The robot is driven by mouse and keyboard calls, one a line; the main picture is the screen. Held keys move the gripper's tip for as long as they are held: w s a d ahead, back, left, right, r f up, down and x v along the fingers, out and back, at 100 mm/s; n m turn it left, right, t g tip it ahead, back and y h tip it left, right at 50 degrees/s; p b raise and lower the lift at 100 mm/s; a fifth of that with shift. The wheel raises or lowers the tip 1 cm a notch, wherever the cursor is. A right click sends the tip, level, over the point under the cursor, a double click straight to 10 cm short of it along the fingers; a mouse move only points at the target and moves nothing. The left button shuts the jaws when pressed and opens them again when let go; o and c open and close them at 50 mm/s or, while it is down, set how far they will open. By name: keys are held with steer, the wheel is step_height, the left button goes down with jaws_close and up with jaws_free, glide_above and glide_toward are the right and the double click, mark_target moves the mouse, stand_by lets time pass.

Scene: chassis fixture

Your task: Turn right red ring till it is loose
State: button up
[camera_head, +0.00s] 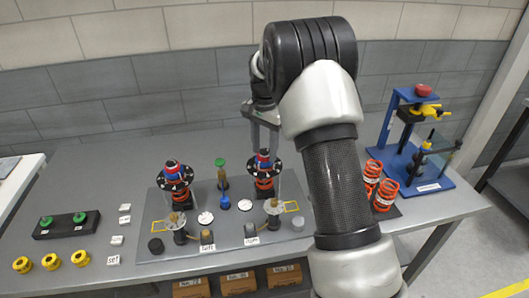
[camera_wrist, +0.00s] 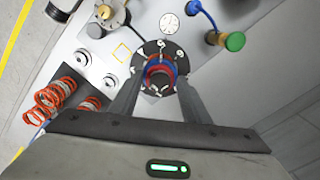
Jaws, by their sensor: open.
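The right red ring (camera_head: 264,160) sits with a blue part at the top of the right assembly, above a black disc (camera_head: 252,168) with pale marks. In the wrist view the red ring (camera_wrist: 151,68) shows inside the black disc, next to the blue part. My gripper (camera_head: 264,143) is open and points down over the right assembly. In the wrist view my gripper (camera_wrist: 160,88) has one finger on each side of the ring. I cannot tell whether the fingers touch it. A similar left assembly (camera_head: 174,176) stands to the left.
Both assemblies stand on a grey panel (camera_head: 225,228) with gauges, knobs and a green-topped post (camera_head: 220,163). Orange springs (camera_head: 384,195) and a blue press stand (camera_head: 415,165) are at the right. Yellow rings (camera_head: 51,262) and a black block with green knobs (camera_head: 64,224) are at the left.

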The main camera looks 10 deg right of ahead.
steer(key=m+p, duration=0.2)
steer(key=m, duration=0.4)
steer(key=shift+r, duration=0.15)
steer(key=m+p, duration=0.2)
steer(key=m, duration=0.3)
steer(key=shift+m, duration=1.3)
steer(key=m, duration=0.5)
steer(key=shift+c, duration=0.3)
